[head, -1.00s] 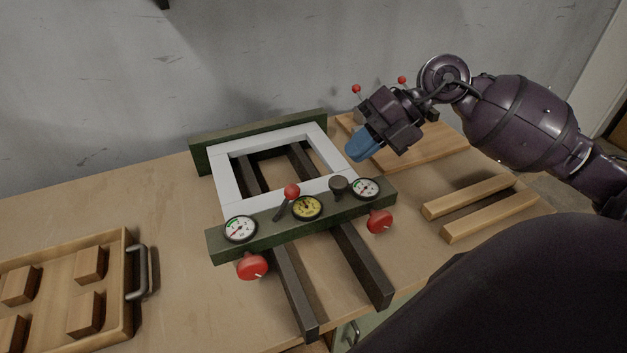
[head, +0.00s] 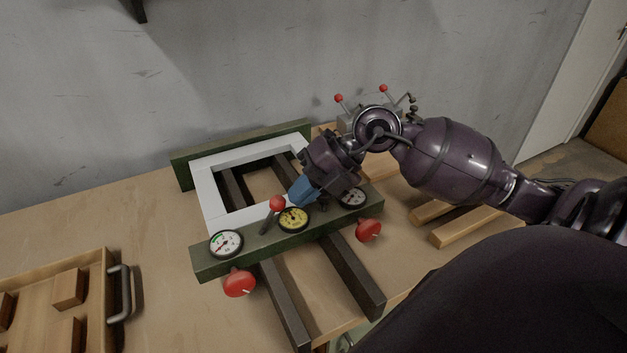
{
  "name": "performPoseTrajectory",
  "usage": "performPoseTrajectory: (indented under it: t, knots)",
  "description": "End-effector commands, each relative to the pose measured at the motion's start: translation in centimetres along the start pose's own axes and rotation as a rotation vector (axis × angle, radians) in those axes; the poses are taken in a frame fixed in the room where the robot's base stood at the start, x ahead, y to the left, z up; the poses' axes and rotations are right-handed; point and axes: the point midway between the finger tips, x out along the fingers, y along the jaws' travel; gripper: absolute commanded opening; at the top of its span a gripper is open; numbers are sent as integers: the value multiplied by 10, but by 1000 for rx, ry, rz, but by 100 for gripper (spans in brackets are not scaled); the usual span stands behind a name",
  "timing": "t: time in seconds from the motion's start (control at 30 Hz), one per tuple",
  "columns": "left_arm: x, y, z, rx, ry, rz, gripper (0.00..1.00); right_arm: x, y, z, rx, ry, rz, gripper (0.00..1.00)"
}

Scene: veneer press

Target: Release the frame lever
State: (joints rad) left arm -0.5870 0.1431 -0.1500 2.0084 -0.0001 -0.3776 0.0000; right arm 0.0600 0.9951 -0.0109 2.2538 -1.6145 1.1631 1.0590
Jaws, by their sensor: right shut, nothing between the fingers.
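The frame lever (head: 271,213) has a dark stem and a red ball knob. It stands tilted on the green front bar (head: 263,243) of the press, between a white gauge (head: 226,243) and a yellow gauge (head: 293,219). My right gripper (head: 297,195) has blue fingers, shut and empty, just right of the lever's red knob. It appears close to the knob; whether it touches cannot be told. It hides the dark knob on the bar and part of the white frame (head: 207,200). My left gripper is not in view.
Two red hand knobs (head: 239,283) (head: 369,229) stick out from the bar's front. Dark rails (head: 351,271) run toward the table's front edge. A wooden tray (head: 107,300) with blocks stands at left. Wooden strips (head: 463,226) lie at right. The table's left back is clear.

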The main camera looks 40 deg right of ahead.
Motion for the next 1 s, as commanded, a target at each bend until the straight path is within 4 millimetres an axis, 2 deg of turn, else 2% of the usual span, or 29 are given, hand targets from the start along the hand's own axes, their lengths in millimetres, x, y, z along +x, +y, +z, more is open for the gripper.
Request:
performPoseTrajectory:
  t: [0.47,0.7,1.0]
  knots:
    - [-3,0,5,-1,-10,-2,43,3,1,0,-1,-1,-3,0]
    - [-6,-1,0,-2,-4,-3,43,2,7,-1,-10,-9,-48,0]
    - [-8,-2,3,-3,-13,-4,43,3,11,-2,-14,-15,-89,0]
